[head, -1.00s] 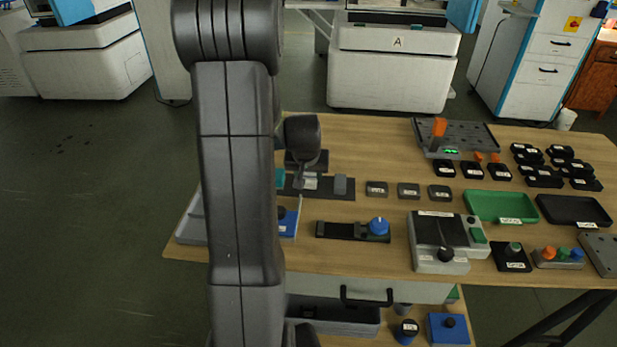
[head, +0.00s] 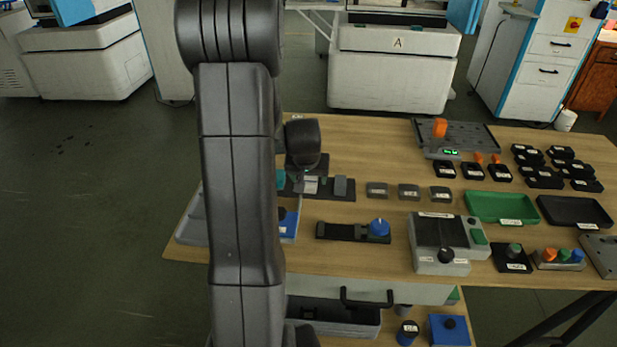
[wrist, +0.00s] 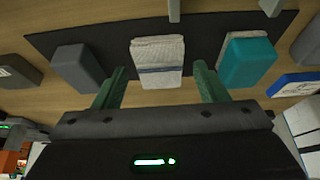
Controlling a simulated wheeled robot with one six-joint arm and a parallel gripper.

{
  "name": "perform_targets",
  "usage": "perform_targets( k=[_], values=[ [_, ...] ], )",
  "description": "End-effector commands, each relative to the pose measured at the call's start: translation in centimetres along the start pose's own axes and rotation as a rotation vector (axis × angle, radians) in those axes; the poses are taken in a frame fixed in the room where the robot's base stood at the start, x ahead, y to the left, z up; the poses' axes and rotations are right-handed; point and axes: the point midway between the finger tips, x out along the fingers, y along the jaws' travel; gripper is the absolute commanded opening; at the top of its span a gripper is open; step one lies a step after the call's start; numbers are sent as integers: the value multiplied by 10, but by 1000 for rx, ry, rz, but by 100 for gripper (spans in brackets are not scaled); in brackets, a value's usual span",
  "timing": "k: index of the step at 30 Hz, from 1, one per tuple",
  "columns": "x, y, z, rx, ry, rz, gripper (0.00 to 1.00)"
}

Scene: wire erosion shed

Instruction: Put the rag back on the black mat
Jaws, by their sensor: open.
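The rag (wrist: 158,60) is a folded white-grey cloth with blue stripes. In the wrist view it lies on the black mat (wrist: 116,45), between a grey block and a teal block, with its near end at the mat's near edge. My gripper (wrist: 158,76) is open, with one green finger on each side of the rag and a visible gap to each. In the head view the rag (head: 311,185) shows as a pale patch on the mat (head: 327,195), below my wrist. My arm hides the left part of the mat there.
On the mat stand a grey block (wrist: 78,68) at left and a teal block (wrist: 247,62) at right, close outside my fingers. A blue item (wrist: 295,84) lies off the mat to the right. Small labelled blocks (head: 408,191) stand right of the mat in the head view.

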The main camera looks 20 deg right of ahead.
Motion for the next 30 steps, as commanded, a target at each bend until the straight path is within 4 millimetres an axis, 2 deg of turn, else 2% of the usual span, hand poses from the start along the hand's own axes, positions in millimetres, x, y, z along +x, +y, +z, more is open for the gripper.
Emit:
perform_targets(
  k=[12, 18, 24, 30],
  values=[
    [-77, 0, -1, 1, 5, -1, 66],
    [-105, 0, -1, 0, 4, -1, 66],
    [-117, 0, 0, 0, 2, 0, 66],
    [-118, 0, 0, 0, 1, 0, 66]
  ],
)
